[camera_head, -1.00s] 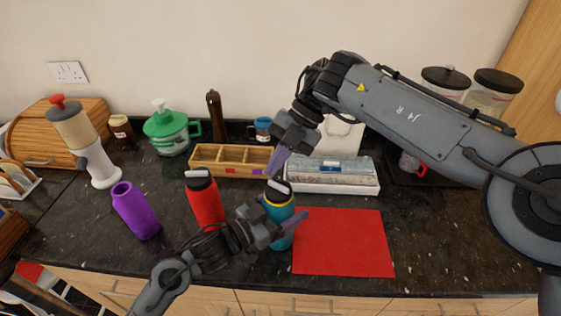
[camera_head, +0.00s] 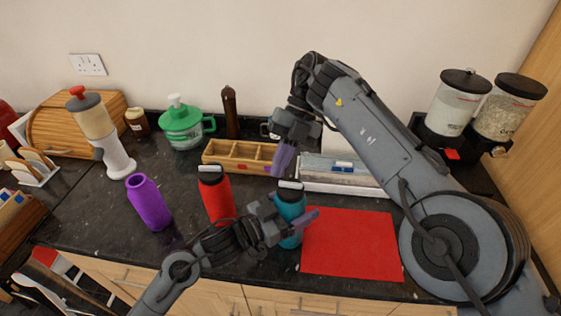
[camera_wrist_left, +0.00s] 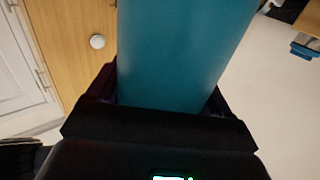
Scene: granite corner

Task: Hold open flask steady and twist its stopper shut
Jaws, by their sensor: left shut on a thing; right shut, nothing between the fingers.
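The teal flask (camera_head: 289,208) stands on the dark worktop, roughly upright, with a black stopper (camera_head: 291,186) with a pale handle on its top. My left gripper (camera_head: 293,222) is shut around the flask's body from the left front. The left wrist view shows the teal body (camera_wrist_left: 180,50) between the dark fingers (camera_wrist_left: 165,105); the stopper is outside that view. My right gripper (camera_head: 281,163) is shut and empty, its purple fingers pointing down just above and behind the stopper. They look apart from it, though the depth gap is hard to judge.
A red flask (camera_head: 216,198) stands close left of the teal one, and a purple open flask (camera_head: 148,203) farther left. A red mat (camera_head: 352,245) lies right, clear. Behind are a wooden divided box (camera_head: 225,160) and a white tray (camera_head: 345,185).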

